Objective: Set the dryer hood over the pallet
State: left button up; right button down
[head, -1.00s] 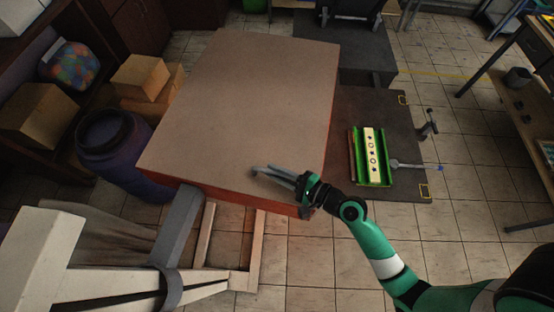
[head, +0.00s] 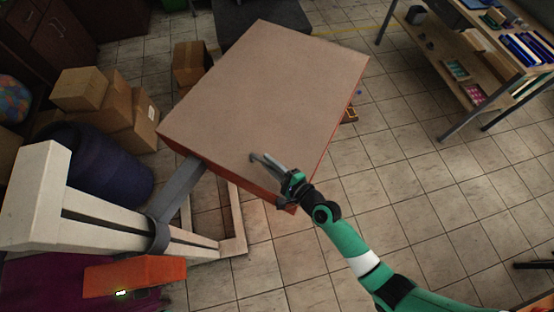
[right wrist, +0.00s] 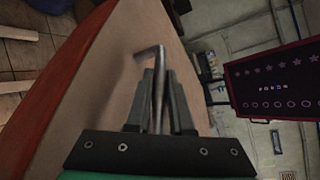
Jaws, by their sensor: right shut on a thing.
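The dryer hood (head: 270,90) is a large slab with a tan top and orange-red sides, carried by a grey arm (head: 180,192) from a white stand. My right gripper (head: 268,164) is at its near right edge, over the tan top. In the right wrist view its fingers (right wrist: 158,92) are shut on a bent metal handle (right wrist: 153,52) beside the hood (right wrist: 95,95). The pallet cannot be made out now; the hood covers most of that area. My left gripper is not in view.
The white stand (head: 110,215) and an orange box (head: 135,271) are at lower left. A dark barrel (head: 105,165) and cardboard boxes (head: 105,95) stand left of the hood. A workbench (head: 490,60) is at upper right.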

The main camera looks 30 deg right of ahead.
jog(key=shift+s+a, duration=0.1)
jog(key=shift+s, duration=0.1)
dwell(0.3)
jog(key=c, duration=0.8)
grip_release()
jog(key=shift+s, duration=0.25)
jog(key=shift+c, duration=0.2)
jog(key=shift+o, duration=0.2)
jog(key=shift+w, duration=0.1)
jog(key=shift+s+r, duration=0.1)
jog(key=shift+s, duration=0.4)
jog(key=v, duration=1)
jog(key=shift+s, duration=0.35)
